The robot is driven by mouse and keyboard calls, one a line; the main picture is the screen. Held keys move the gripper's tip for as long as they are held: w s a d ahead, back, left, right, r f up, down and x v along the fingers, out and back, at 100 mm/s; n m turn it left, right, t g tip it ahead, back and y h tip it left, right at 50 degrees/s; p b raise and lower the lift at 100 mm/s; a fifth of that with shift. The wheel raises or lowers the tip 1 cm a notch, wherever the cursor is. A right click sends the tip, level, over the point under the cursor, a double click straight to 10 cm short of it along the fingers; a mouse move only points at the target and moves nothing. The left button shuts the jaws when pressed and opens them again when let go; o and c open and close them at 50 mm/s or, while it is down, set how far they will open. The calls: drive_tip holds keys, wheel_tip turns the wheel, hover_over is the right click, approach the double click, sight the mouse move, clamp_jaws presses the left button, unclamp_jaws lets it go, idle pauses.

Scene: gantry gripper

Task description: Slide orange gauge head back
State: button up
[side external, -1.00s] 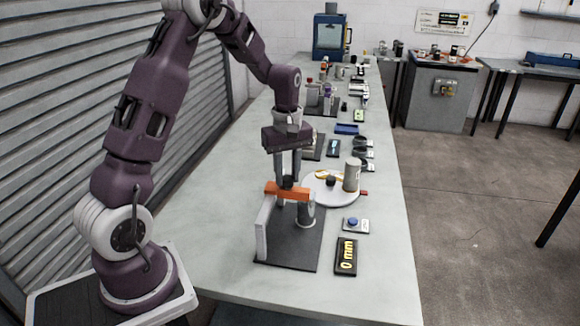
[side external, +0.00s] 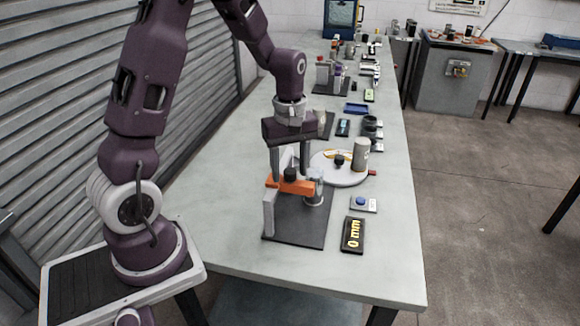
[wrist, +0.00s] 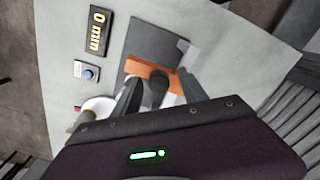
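The orange gauge head (side external: 289,185) is a flat bar with a black knob (side external: 291,174) on top. It sits across a stand with a grey upright plate (side external: 268,213) on a dark base (side external: 300,228). My gripper (side external: 290,174) is open, pointing down, with one finger on each side of the knob. In the wrist view the orange head (wrist: 150,69) shows past the fingers (wrist: 158,80), with gaps beside the knob (wrist: 157,88). Finger contact with the head cannot be told.
A display (side external: 353,235) reading "0 mm" and a blue button box (side external: 362,203) lie right of the base. A round white plate (side external: 335,176) with a grey cylinder (side external: 360,155) is behind. Several devices line the table farther back. The table's near edge is clear.

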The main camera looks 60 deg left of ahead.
sight(290, 172)
wheel_tip(290, 172, up, 7)
drive_tip(key=shift+f, duration=0.1)
idle(0.3)
idle(0.5)
